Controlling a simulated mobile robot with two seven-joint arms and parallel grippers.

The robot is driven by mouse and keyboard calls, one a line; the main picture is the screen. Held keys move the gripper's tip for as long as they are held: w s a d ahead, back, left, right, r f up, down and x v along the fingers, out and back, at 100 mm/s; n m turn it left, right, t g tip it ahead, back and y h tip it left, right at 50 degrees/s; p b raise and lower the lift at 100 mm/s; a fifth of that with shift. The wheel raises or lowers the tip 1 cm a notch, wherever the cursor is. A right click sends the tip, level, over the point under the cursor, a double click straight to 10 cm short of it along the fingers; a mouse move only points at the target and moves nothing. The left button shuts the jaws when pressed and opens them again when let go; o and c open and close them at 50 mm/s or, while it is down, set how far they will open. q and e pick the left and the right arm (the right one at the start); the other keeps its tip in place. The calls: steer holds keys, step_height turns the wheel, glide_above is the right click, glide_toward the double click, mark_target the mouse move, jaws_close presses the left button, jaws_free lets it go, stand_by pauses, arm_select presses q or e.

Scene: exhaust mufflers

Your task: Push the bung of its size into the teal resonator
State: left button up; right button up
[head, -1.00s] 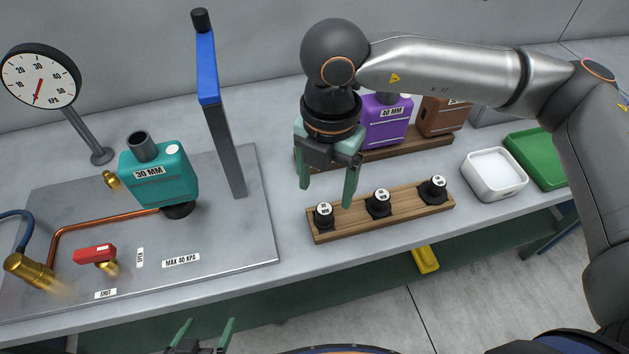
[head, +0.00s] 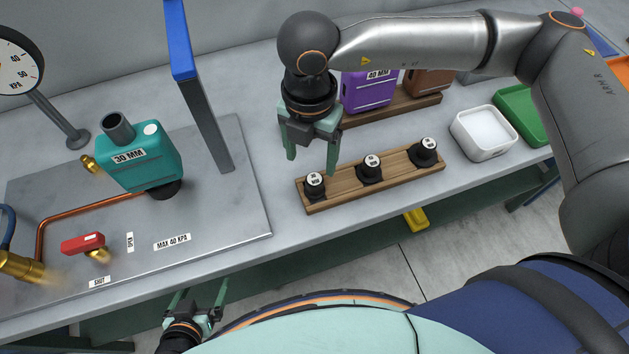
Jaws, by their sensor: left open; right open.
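The teal resonator (head: 140,165), labelled 30 MM, stands on the metal plate at the left with its open grey pipe (head: 118,127) pointing up. Three black bungs with white tops stand in a wooden rack (head: 345,187): a left bung (head: 315,187), a middle bung (head: 370,169) and a right bung (head: 425,153). Their labels are too small to read surely. My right gripper (head: 311,164) is open and empty, pointing down just above and behind the left bung. My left gripper (head: 197,292) is open and empty, low in front of the bench edge.
A grey post with a blue top (head: 180,40) stands between resonator and rack. A purple resonator (head: 368,92), labelled 40 MM, and a brown one (head: 430,80) stand behind. A white tray (head: 484,133) and green tray (head: 520,110) lie right. A red-handled valve (head: 83,243) and gauge (head: 15,65) are left.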

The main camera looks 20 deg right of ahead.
mark_target(315, 179)
steer(key=shift+f, duration=1.15)
steer(key=f, duration=0.1)
steer(key=f+p, duration=0.1)
steer(key=f, duration=0.2)
steer(key=shift+s+d, duration=0.25)
steer(key=shift+s, duration=0.1)
steer(key=shift+f, duration=0.6)
steer(key=shift+c, duration=0.2)
jaws_close()
